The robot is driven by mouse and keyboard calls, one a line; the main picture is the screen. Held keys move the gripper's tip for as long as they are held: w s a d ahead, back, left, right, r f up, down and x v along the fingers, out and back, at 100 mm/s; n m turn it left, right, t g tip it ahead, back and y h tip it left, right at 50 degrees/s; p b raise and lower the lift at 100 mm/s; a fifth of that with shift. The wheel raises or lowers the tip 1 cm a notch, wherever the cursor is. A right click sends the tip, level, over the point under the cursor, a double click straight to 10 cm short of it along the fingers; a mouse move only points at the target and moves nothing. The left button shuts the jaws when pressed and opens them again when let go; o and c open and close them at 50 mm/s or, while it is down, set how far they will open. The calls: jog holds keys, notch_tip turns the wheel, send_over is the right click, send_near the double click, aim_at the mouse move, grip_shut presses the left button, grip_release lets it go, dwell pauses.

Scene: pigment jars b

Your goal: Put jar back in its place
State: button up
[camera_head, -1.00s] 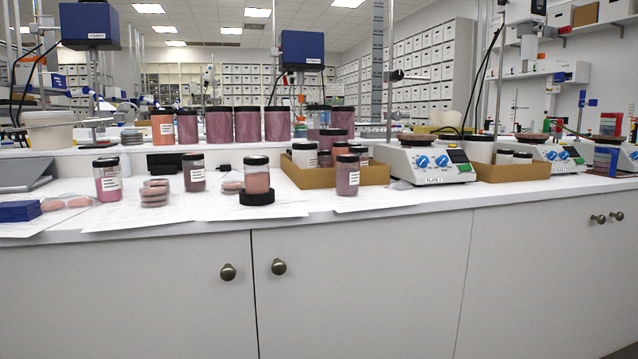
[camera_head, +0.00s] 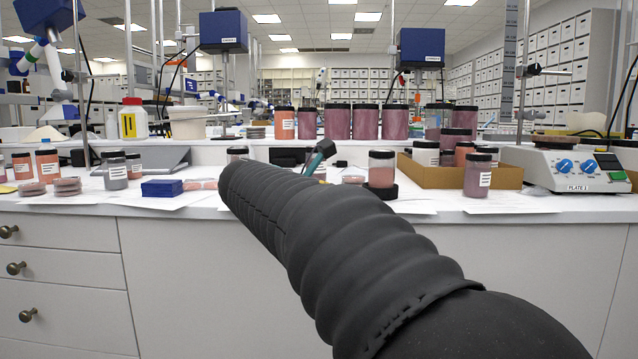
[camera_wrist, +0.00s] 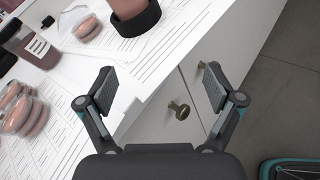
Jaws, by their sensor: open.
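Several black-lidded pigment jars stand on the bench. A salmon jar (camera_head: 381,174) stands in a black ring (camera_head: 390,193) near the middle; its lower part and the ring (camera_wrist: 138,21) show at the top of the wrist view. A mauve jar (camera_head: 477,178) with a white label stands in front of the cardboard tray (camera_head: 508,177). A labelled dark jar (camera_wrist: 38,47) is at the left of the wrist view. My gripper (camera_wrist: 158,88) is open and empty, over the bench's front edge. In the head view my arm mostly hides it, and one teal part shows. Which jar is meant cannot be told.
A row of tall jars (camera_head: 365,123) stands on the raised shelf behind. Stacked pink discs (camera_wrist: 18,108), paper sheets and a blue box (camera_head: 164,188) lie on the bench. A hotplate (camera_head: 565,168) is at right. More jars stand at far left.

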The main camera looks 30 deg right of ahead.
aim_at(374, 162)
jog(key=w+r+n+h, duration=0.1)
jog(key=r, duration=0.1)
jog(key=w+d+r+h, duration=0.1)
jog(key=w+r, duration=0.1)
jog(key=w+r+n+h, duration=0.1)
jog(key=r, duration=0.1)
jog(key=shift+w+d+n+g+h, duration=0.25)
jog(key=shift+d+n+g+h, duration=0.05)
jog(key=shift+d, duration=0.05)
jog(key=d, duration=0.2)
jog(key=w+d, duration=0.1)
jog(key=d, duration=0.5)
jog(key=shift+w+d+b, duration=0.15)
jog(key=shift+w+b, duration=0.05)
jog(key=shift+b, duration=0.1)
jog(key=shift+w+d+f, duration=0.1)
jog(key=shift+w+d, duration=0.1)
jog(key=shift+d, duration=0.65)
jog(key=shift+w+d+r, duration=0.1)
jog(key=shift+w+d, duration=0.05)
jog(key=shift+d, duration=0.7)
jog(key=shift+w+d+f, duration=0.1)
jog(key=shift+w+d, duration=0.1)
jog(key=shift+d, duration=0.65)
jog(key=c, duration=1.4)
jog(key=shift+c, duration=0.5)
